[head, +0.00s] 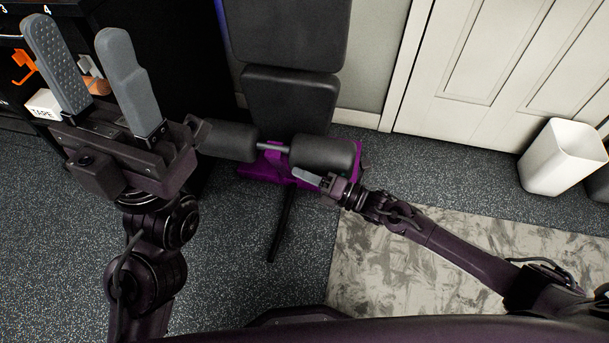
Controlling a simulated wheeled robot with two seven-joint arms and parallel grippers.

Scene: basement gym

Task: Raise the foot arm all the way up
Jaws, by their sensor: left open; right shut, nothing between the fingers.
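The weight bench has black pads (290,45) and a purple frame (258,168). Two black foam rollers, the left one (228,141) and the right one (322,153), sit on a grey crossbar (273,147) at its near end. A thin black bar (281,225) runs from below the rollers toward me; I cannot tell which part is the foot arm's hinge. My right gripper (300,173) is shut and empty, at the near lower side of the right roller; whether it touches is unclear. My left gripper (78,32) is raised, open and empty, left of the bench.
A black shelf (185,40) with a box marked TAPE (43,104) and an orange item (24,66) stands at the left. A white bin (562,157) stands by the white door (490,60) at the right. A patterned grey mat (400,285) lies on the speckled floor.

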